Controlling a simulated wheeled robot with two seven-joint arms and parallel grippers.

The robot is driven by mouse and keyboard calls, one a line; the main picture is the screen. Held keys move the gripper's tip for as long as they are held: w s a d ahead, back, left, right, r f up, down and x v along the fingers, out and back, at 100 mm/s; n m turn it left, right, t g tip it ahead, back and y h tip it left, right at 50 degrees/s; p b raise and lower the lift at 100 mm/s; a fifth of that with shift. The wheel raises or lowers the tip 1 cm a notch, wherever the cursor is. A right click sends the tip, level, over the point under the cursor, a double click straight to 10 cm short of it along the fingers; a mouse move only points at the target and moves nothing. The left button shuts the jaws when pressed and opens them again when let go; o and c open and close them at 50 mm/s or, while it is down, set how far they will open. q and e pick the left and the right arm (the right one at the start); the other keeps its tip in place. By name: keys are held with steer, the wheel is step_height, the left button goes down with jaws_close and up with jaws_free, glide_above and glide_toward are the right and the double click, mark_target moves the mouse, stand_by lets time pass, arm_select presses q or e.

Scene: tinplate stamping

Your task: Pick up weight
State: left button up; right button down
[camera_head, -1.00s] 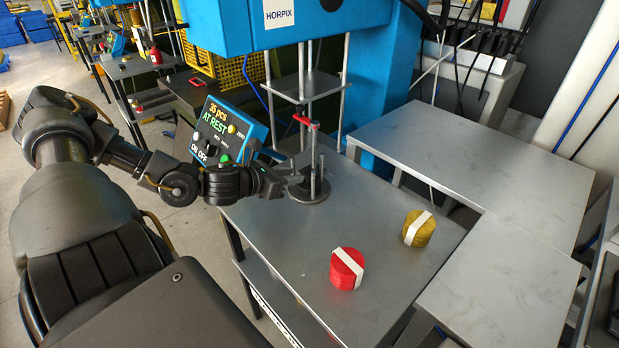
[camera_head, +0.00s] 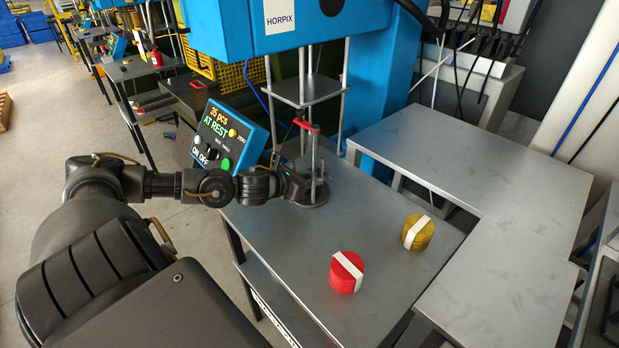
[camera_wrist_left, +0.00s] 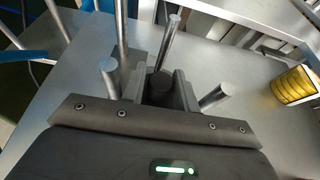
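A round dark base (camera_head: 312,196) with upright metal posts and a red part (camera_head: 306,124) above stands on the grey table under the blue press. My left gripper (camera_head: 300,187) is low at the left side of these posts, partly hidden among them. In the left wrist view my left gripper (camera_wrist_left: 160,92) has its two fingers apart, with a dark round-topped cylinder (camera_wrist_left: 160,80) between them, which looks like the weight. Whether the fingers touch it cannot be made out. Metal posts stand on both sides of the fingers. My right gripper is out of view.
A red round stack (camera_head: 346,272) and a yellow round stack (camera_head: 418,233), each with a white band, stand on the table to the right. A control box (camera_head: 229,137) reading AT REST is behind my arm. Grey side tables (camera_head: 480,170) at the right are bare.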

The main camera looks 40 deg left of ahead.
mark_target(309, 177)
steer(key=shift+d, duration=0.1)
arm_select(q)
steer(key=c, duration=0.5)
jaws_close()
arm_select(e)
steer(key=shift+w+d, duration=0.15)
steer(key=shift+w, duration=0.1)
arm_select(q)
steer(key=shift+w, duration=0.1)
steer(key=shift+r, duration=0.15)
